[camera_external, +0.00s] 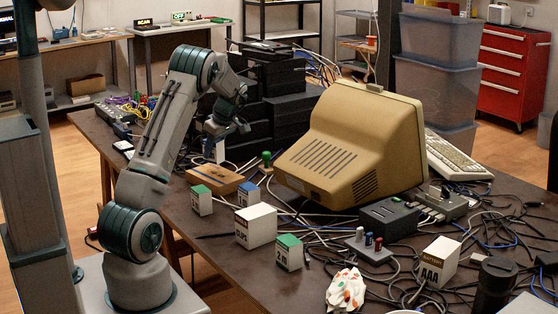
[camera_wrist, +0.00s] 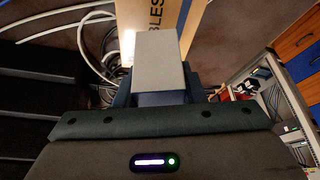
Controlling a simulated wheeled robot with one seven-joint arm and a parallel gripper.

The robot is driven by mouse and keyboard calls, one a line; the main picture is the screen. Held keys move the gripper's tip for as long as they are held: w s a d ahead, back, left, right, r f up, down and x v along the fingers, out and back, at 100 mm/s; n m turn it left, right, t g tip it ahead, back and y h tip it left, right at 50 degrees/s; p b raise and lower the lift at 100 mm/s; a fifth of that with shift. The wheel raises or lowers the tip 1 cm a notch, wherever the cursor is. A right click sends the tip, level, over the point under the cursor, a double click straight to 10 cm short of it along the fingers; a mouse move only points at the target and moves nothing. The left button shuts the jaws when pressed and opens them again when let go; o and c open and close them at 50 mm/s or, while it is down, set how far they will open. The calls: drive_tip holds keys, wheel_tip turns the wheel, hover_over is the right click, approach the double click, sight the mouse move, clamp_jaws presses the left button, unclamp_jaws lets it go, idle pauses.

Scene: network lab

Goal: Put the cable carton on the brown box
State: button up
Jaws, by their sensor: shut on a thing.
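My gripper (camera_external: 217,137) is shut on a small pale carton (camera_external: 220,152), which I take to be the cable carton. It hangs behind the brown box (camera_external: 232,182), and the gripper hides part of it. In the wrist view the carton (camera_wrist: 160,62) shows a plain grey-white face between my dark fingers. The brown box lies flat on the table, a dark stripe along its top. It also shows in the wrist view (camera_wrist: 187,12), beyond the carton, with the letters "BLES" partly visible. I cannot tell whether the carton touches it.
Small cartons with green (camera_external: 201,204), blue (camera_external: 247,197) and white (camera_external: 256,229) tops stand in front of the brown box. A green-handled stamp-like object (camera_external: 266,160) and a beige monitor (camera_external: 345,145) are to its right. Black stacked equipment (camera_external: 285,110) stands behind. Loose cables cover much of the table.

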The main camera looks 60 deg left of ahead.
sight(214, 159)
drive_tip(key=shift+f, duration=1.95)
drive_tip(key=shift+f, duration=0.2)
drive_tip(key=o, duration=1.1)
drive_tip(key=shift+c, duration=0.2)
drive_tip(key=shift+r, duration=0.1)
drive_tip(key=shift+r, duration=0.2)
drive_tip(key=v, duration=1.1)
drive_tip(key=shift+w+d+r, duration=0.15)
drive_tip(key=shift+d+r, duration=0.1)
drive_tip(key=shift+r, duration=0.1)
